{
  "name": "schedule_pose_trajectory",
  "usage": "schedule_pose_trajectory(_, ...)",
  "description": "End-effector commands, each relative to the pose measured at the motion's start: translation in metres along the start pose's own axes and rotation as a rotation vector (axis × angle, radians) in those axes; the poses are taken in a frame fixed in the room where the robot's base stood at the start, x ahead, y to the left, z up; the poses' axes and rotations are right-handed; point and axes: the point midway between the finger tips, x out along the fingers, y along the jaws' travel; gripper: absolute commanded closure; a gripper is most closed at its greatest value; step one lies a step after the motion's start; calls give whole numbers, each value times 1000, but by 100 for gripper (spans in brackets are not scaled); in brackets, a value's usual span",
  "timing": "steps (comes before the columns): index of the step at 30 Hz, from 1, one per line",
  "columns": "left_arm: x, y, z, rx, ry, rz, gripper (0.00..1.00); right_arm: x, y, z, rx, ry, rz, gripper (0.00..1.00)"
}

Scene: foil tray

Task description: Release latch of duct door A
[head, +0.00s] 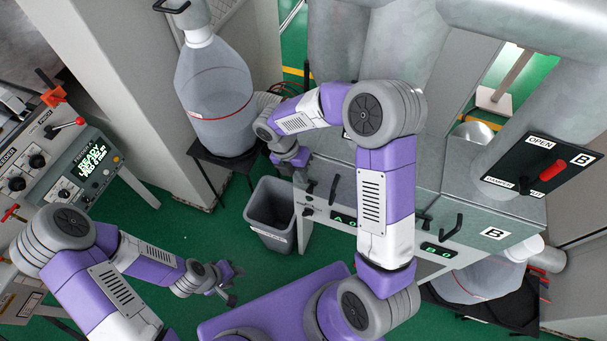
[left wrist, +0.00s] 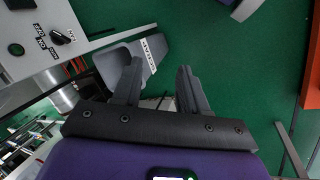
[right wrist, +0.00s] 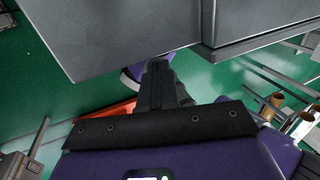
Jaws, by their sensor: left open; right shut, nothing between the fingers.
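The duct unit (head: 440,180) is a grey metal housing on the right of the head view. My right arm covers much of door A, and I cannot make out the latch's state. My right gripper (head: 301,160) is shut and empty at the housing's left end; its closed fingers (right wrist: 158,72) show below a grey panel edge (right wrist: 205,48) in the right wrist view. My left gripper (head: 230,290) is open and empty, low over the floor.
A grey bin (head: 257,222) stands on the green floor left of the duct unit. A control console (head: 60,165) is at the left. Section B (head: 493,233) has its own handle and display.

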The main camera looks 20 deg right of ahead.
Motion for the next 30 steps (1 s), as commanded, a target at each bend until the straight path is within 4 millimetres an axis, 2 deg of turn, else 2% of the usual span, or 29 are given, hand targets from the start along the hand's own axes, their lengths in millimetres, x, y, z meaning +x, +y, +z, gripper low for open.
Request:
schedule_pose_trajectory(1, 0, 0, 0, 0, 1, 0, 57, -16, 1, 1, 2, -5, 7, 100)
schedule_pose_trajectory(6, 5, -2, 0, 0, 0, 0, 57, -54, 2, 0, 0, -3, 6, 100)
schedule_pose_trajectory(13, 6, -2, 0, 0, 0, 0, 57, -90, 2, 1, 0, -2, 3, 100)
schedule_pose_trajectory(18, 6, -2, 0, 0, 0, 0, 57, -99, 1, 0, -1, 0, 2, 100)
schedule_pose_trajectory(26, 6, -2, 0, 0, 0, 0, 57, -100, 1, 0, -1, 0, 1, 100)
schedule_pose_trajectory(30, 9, -3, 0, 0, 0, 0, 77, -89, 5, -2, 20, 11, 7, 100)
